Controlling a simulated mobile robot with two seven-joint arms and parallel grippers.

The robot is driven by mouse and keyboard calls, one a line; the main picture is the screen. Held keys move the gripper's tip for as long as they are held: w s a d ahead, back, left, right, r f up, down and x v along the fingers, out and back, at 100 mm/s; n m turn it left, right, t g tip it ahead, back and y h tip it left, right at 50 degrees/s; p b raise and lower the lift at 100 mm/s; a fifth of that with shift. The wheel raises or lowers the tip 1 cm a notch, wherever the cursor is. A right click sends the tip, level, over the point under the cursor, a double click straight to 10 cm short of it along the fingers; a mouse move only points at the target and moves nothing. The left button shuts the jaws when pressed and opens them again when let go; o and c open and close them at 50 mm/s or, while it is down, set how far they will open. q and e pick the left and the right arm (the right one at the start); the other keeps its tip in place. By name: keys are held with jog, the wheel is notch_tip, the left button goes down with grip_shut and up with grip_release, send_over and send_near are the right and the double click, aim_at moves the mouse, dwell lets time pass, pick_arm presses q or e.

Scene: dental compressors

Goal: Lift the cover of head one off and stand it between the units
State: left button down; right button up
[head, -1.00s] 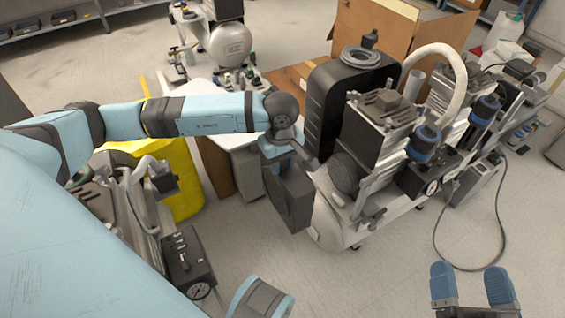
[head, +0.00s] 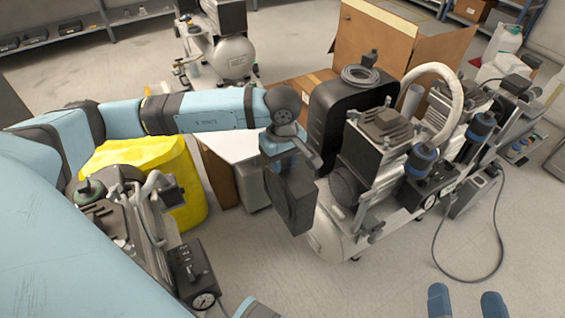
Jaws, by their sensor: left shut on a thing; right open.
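My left gripper (head: 280,147) is shut on a dark, flat, squarish cover (head: 290,200), which hangs upright below it. The cover is in front of and left of the near compressor unit (head: 328,236); whether it touches the unit's white tank I cannot tell. A round dark grille (head: 346,186) shows on the head just right of the cover. My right gripper (head: 467,304) is open and empty at the bottom edge, over the floor, with only its blue fingertips showing.
Another unit with a gauge (head: 203,300) stands at lower left, partly hidden by my arm. A yellow container (head: 190,190) is behind it. Bare floor (head: 285,270) lies between the units. A dark cable (head: 490,250) loops on the floor at right.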

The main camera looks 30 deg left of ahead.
pick_arm(q)
notch_tip(320, 180, up, 2)
jog(key=shift+r+p, duration=0.15)
jog(key=shift+p, duration=0.4)
jog(key=shift+r+p, duration=0.3)
jog(key=shift+r, duration=0.3)
jog(key=shift+r+p, duration=0.3)
jog(key=shift+r, duration=0.4)
pick_arm(e)
jog(key=f+g, duration=0.1)
jog(key=d+f+h, duration=0.1)
jog(key=f, duration=0.1)
jog(key=d+f+g+h, duration=0.1)
jog(key=f, duration=0.1)
jog(key=shift+s+d+f+g, duration=0.1)
jog(key=shift+s+d+g, duration=0.05)
jog(key=shift+s+g, duration=0.2)
